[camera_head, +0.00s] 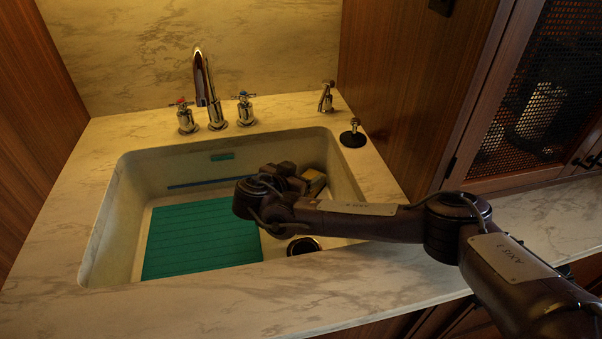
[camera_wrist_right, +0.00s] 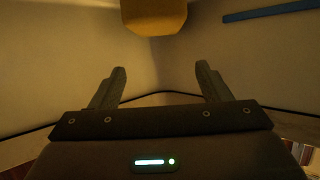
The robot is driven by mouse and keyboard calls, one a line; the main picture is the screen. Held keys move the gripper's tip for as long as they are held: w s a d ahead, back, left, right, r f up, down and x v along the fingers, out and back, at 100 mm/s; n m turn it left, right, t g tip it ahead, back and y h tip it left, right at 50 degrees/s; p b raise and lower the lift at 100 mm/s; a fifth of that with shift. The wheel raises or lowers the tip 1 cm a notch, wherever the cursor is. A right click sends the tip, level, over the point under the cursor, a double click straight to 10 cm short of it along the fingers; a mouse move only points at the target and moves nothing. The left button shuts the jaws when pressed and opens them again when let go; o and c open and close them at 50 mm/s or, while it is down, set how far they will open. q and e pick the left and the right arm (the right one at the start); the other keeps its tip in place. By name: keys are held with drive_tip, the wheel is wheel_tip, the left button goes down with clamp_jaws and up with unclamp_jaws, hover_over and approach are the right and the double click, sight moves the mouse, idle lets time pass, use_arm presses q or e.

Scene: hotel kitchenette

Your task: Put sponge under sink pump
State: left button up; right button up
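The yellow sponge (camera_head: 315,181) is inside the sink basin, close to its right wall. It also shows at the top of the right wrist view (camera_wrist_right: 155,14), beyond my fingertips and not between them. My right gripper (camera_wrist_right: 164,80) is open and empty, its two dark fingers apart. In the head view it reaches down into the basin just left of the sponge and partly hides it. The metal sink pump (camera_head: 326,98) stands on the counter at the sink's back right corner. My left gripper is not in view.
A teal ribbed mat (camera_head: 202,238) lies in the basin. A blue bar (camera_head: 205,182) shows near the back wall. The faucet (camera_head: 208,90) stands behind the sink. A dark round stopper (camera_head: 353,138) sits on the counter in front of the pump. The drain (camera_head: 303,246) is below my right arm.

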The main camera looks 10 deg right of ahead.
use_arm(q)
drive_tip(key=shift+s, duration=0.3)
use_arm(e)
drive_tip(key=shift+o, duration=0.4)
drive_tip(key=shift+r, duration=0.1)
drive_tip(key=shift+r+p, duration=0.35)
drive_tip(key=shift+p, duration=0.05)
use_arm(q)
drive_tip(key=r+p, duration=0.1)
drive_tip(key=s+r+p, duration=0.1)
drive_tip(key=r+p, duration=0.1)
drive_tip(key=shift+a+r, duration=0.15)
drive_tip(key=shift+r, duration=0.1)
use_arm(e)
drive_tip(key=v, duration=1.2)
drive_tip(key=shift+r, duration=0.2)
